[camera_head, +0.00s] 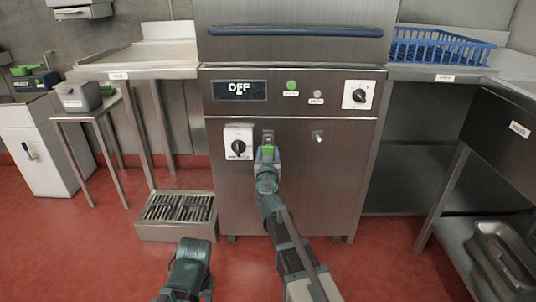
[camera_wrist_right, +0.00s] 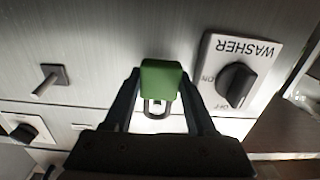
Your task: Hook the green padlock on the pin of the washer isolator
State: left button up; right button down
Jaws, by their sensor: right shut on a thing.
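The green padlock (camera_head: 267,153) is held by my right gripper (camera_head: 267,160) against the front of the steel washer. In the right wrist view its green body (camera_wrist_right: 163,80) sits between the two fingers, and its metal shackle (camera_wrist_right: 155,110) points away from the body toward the panel. A small grey plate (camera_head: 268,136) shows just above the padlock, right of the washer isolator (camera_head: 239,143). Something bright shows within the shackle; I cannot tell whether the shackle is around a pin. My left gripper (camera_head: 192,252) is low in front, away from the washer; its fingers are unclear.
Another pin on a square plate (camera_head: 318,136) is to the right of the padlock. Above are an OFF display (camera_head: 239,90), a green button (camera_head: 292,86) and a rotary knob (camera_head: 360,95). A floor grate (camera_head: 176,232) lies left. A blue rack (camera_head: 440,48) stands at right.

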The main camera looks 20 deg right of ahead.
jog(key=shift+x, duration=1.25)
jog(key=shift+w+f+b, duration=0.25)
jog(key=shift+f+b, duration=0.35)
dwell(0.4)
grip_release()
jog(key=shift+s, duration=0.15)
dwell(0.4)
jog(key=v, duration=0.6)
jog(key=shift+s, duration=0.35)
dwell(0.4)
